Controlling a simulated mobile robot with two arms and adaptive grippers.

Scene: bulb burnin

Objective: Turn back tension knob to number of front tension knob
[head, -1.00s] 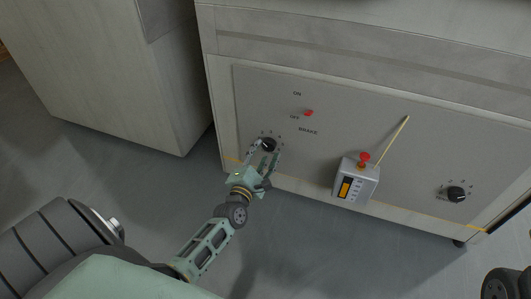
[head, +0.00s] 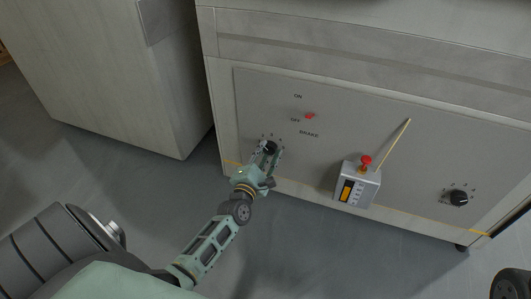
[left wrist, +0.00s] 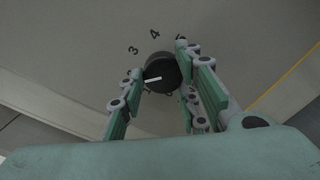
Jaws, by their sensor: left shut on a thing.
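The left black tension knob (head: 270,147) is on the lower left of the grey panel; it also shows in the left wrist view (left wrist: 160,66). Its white pointer line points left there, and the digits 3 and 4 show beside it; another digit is partly covered by a finger. My left gripper (head: 268,152) has its fingers on both sides of this knob and is shut on it. The right black knob (head: 459,198) is at the panel's lower right, untouched, with digits too small to read. My right gripper is not in view.
A grey control box (head: 357,184) with a red button hangs on the panel between the knobs, with a yellow rod (head: 395,144) beside it. A red brake switch (head: 310,115) is above the left knob. A pale cabinet (head: 105,75) stands to the left. Floor in front is clear.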

